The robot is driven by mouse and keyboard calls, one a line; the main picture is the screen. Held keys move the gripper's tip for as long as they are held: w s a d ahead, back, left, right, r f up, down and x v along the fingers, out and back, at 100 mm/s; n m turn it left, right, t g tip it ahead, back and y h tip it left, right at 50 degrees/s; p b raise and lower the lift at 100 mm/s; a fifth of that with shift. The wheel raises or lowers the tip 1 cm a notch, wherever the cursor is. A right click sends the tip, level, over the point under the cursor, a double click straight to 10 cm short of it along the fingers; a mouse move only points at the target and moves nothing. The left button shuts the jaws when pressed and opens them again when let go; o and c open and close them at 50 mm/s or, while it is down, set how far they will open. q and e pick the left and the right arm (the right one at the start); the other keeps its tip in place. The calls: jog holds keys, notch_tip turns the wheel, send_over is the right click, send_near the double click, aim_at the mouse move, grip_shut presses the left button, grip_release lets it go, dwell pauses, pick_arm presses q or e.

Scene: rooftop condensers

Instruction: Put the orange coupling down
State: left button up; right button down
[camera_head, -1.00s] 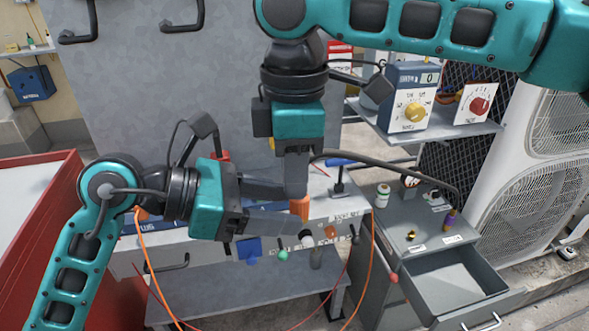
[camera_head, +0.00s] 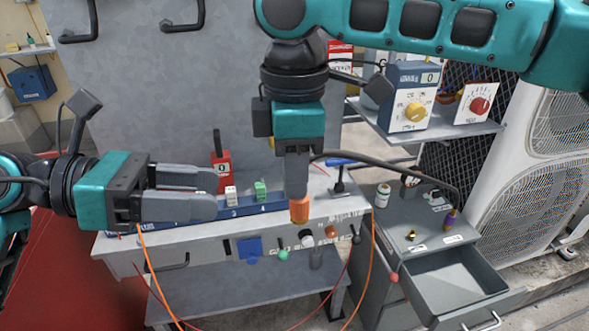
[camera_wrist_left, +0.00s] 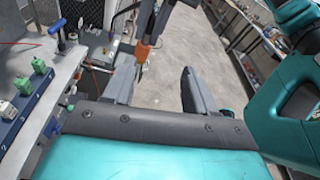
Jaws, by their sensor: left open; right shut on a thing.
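The orange coupling (camera_head: 299,210) hangs below my right gripper (camera_head: 297,193), which points down and is shut on it. It is in front of the workbench's edge or just over it; I cannot tell its exact height. It also shows in the left wrist view (camera_wrist_left: 142,52), beyond the left fingers. My left gripper (camera_head: 213,194) is open and empty, to the left of the coupling and apart from it. Its fingers point right, in front of the blue numbered strip (camera_head: 245,210). In the left wrist view the open jaws (camera_wrist_left: 157,80) have nothing between them.
The grey workbench (camera_head: 125,250) carries a white block (camera_head: 231,196), a green block (camera_head: 260,190) and a red meter (camera_head: 221,170). Several coloured knobs line its front. At right stands a grey cabinet (camera_head: 400,225) with an open drawer (camera_head: 458,285). Orange cables hang in front.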

pick_arm(q)
jog(key=w+a+f+n+t+y, duration=0.35)
jog(key=f+n+t, duration=0.35)
jog(key=n, duration=0.9)
jog(key=w+a+f+n+t+y, duration=0.35)
jog(key=n+t, duration=0.55)
jog(key=n, duration=0.8)
jog(key=s+d+f+n+g+y, duration=0.1)
jog(key=s+f+n+g+y, duration=0.1)
jog(key=f, duration=0.7)
jog(key=s+d+f+n+g+y, duration=0.1)
jog(key=s+f+n+g, duration=0.3)
jog(key=f, duration=0.5)
jog(key=s+d+f+n+g+y, duration=0.2)
jog(key=s+f+n+g, duration=0.1)
jog(key=s+f+n, duration=0.2)
notch_tip(320, 180, down, 4)
jog(key=shift+s+r+n+y, duration=0.1)
jog(key=shift+s+n+y, duration=0.3)
jog(key=shift+n, duration=0.6)
jog(key=shift+w, duration=0.1)
